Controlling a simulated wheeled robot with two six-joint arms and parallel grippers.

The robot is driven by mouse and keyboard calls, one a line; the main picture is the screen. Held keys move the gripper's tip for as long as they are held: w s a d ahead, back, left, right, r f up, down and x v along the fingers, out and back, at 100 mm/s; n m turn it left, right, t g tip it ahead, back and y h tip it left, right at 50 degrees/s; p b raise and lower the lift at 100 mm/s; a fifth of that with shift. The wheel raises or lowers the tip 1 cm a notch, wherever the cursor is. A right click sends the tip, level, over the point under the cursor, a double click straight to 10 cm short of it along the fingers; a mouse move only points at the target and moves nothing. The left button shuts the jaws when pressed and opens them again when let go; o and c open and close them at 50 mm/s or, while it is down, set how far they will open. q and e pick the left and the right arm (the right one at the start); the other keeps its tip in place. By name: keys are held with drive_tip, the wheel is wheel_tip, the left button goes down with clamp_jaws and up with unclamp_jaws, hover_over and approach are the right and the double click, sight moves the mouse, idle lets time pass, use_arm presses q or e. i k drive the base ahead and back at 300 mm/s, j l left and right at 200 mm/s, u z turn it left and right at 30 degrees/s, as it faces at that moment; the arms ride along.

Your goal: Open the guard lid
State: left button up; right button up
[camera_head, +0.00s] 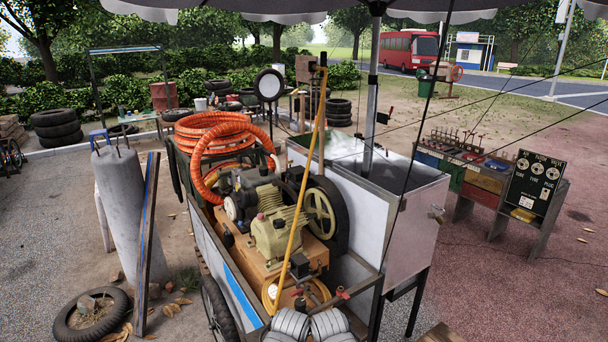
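The compressor cart (205,235) stands in the middle, with a cream motor and pump (275,235) on an orange-brown wooden base. A cream spoked pulley wheel (319,213) sits at the right of the motor, with a dark rounded part (338,205) around its right side that may be the guard. I cannot make out a separate guard lid or its hinge. A white metal box (345,205) adjoins on the right, with an open-topped basin (415,178). Neither of my grippers is in view.
An orange hose coil (210,130) lies on the cart's far end. A yellow pipe (303,180) rises in front of the wheel, and an umbrella pole (371,90) stands behind. Grey ribbed cylinders (290,324) sit at the near end. A grey cylinder (130,215) stands left.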

sight(295, 174)
drive_tip(key=z, duration=1.6)
drive_tip(key=j+z, duration=0.25)
drive_tip(key=j, duration=0.45)
drive_tip(key=k+j, duration=0.1)
drive_tip(key=j, duration=1.85)
drive_tip(key=k+j, duration=0.15)
drive_tip(key=j, duration=0.8)
drive_tip(key=k+j, duration=0.1)
drive_tip(key=j, duration=0.9)
drive_tip(key=k+j, duration=0.1)
drive_tip(key=j, duration=0.85)
